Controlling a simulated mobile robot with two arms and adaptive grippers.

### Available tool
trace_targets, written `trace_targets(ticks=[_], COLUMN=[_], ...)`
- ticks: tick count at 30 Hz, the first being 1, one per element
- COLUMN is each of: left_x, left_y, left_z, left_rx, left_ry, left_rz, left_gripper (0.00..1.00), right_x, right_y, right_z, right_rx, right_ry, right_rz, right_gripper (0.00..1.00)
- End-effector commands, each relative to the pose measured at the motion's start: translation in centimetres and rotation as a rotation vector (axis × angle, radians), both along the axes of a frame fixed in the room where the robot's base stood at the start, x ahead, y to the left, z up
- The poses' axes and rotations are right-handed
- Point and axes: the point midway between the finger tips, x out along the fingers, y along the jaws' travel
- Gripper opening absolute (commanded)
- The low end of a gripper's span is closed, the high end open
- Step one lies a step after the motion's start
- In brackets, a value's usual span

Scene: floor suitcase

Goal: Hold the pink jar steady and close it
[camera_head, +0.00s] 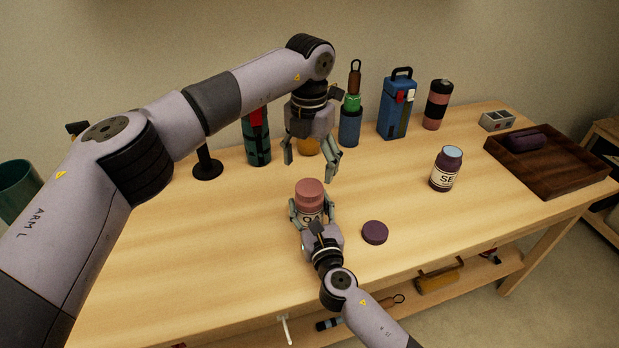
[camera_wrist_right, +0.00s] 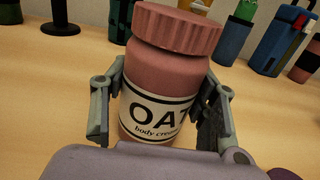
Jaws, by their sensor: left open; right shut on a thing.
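The pink jar (camera_head: 309,212) stands on the table with a cream label reading "OAT body cream" in the right wrist view (camera_wrist_right: 160,92). A ridged pink lid (camera_head: 309,189) sits on top of it; I cannot tell whether it is screwed tight. In the right wrist view the lid (camera_wrist_right: 178,29) covers the whole mouth. My right gripper (camera_head: 312,208) is shut around the jar's body, one finger on each side. My left gripper (camera_head: 309,168) is open and empty, hanging fingers down above and slightly behind the lid, apart from it.
A dark purple lid (camera_head: 375,233) lies right of the jar. A purple jar (camera_head: 443,174) with a pale blue top stands further right. A brown tray (camera_head: 570,178) is at the right end.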

Motion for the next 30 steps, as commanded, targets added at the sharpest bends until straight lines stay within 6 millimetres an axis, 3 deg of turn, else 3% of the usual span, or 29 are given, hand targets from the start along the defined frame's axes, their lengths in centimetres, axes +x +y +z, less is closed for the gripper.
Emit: trace_targets(ticks=[3, 9, 20, 21, 30], left_x=[0.0, 0.0, 0.0, 0.0, 0.0], left_y=[0.0, 0.0, 0.0, 0.0, 0.0], left_z=[2.6, 5.2, 5.8, 5.8, 5.8], left_rx=[0.000, 0.001, 0.000, 0.000, 0.000], left_ry=[-0.002, 0.000, 0.001, 0.001, 0.001], left_rz=[0.000, 0.000, -0.001, -0.001, -0.001], left_gripper=[0.74, 0.74, 0.74, 0.74, 0.74], right_x=[0.0, 0.0, 0.0, 0.0, 0.0], right_y=[0.0, 0.0, 0.0, 0.0, 0.0], right_z=[0.0, 0.0, 0.0, 0.0, 0.0], right_rx=[0.000, 0.000, 0.000, 0.000, 0.000], right_ry=[0.000, 0.000, 0.000, 0.000, 0.000], right_rz=[0.000, 0.000, 0.000, 0.000, 0.000], right_gripper=[0.00, 0.00, 0.00, 0.55, 0.75])
